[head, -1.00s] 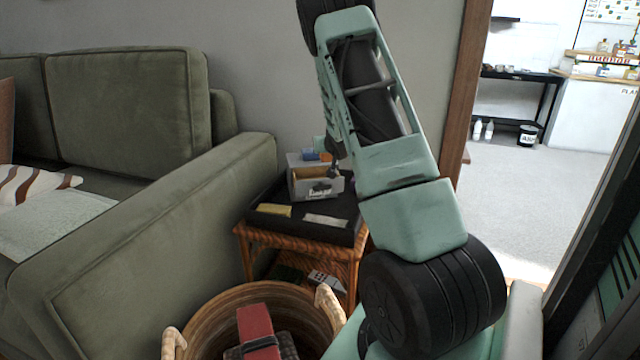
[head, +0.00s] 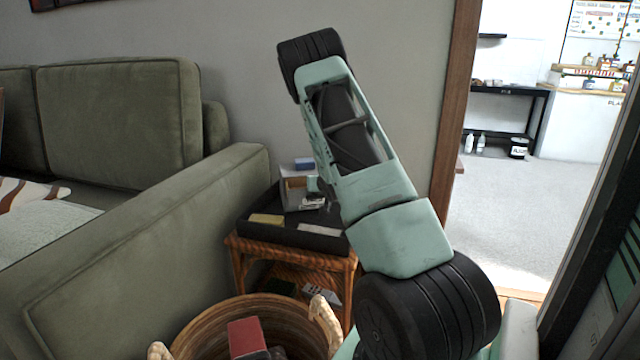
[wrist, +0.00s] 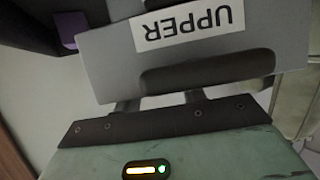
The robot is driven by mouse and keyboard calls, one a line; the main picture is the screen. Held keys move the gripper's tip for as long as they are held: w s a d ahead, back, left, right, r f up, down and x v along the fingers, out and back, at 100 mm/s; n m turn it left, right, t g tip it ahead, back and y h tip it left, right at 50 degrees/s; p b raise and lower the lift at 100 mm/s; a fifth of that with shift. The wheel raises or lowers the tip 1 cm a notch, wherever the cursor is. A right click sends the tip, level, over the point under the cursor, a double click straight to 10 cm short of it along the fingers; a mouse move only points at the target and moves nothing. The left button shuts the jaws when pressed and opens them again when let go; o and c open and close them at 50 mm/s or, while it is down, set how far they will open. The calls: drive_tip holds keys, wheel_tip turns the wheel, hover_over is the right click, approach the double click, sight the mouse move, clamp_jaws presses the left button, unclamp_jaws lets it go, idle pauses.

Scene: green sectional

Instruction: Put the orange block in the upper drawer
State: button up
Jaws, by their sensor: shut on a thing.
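The grey drawer front marked UPPER (wrist: 215,55) fills the top of the wrist view, its label upside down. It has a long dark handle slot. My gripper (wrist: 160,102) is at its lower edge, shut on the upper drawer by the handle; the slot hides the fingertips. In the head view the small grey drawer unit (head: 292,197) stands on the side table, partly behind my arm. Something tan shows in its opening; I cannot tell whether it is the drawer's inside or a block. I cannot make out the orange block for certain.
A blue block (head: 304,163) lies on top of the unit. A wicker basket (head: 200,335) stands in front, a green sofa (head: 150,220) to the left.

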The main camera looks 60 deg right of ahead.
drive_tip(key=o, duration=0.7)
drive_tip(key=shift+f, duration=0.1)
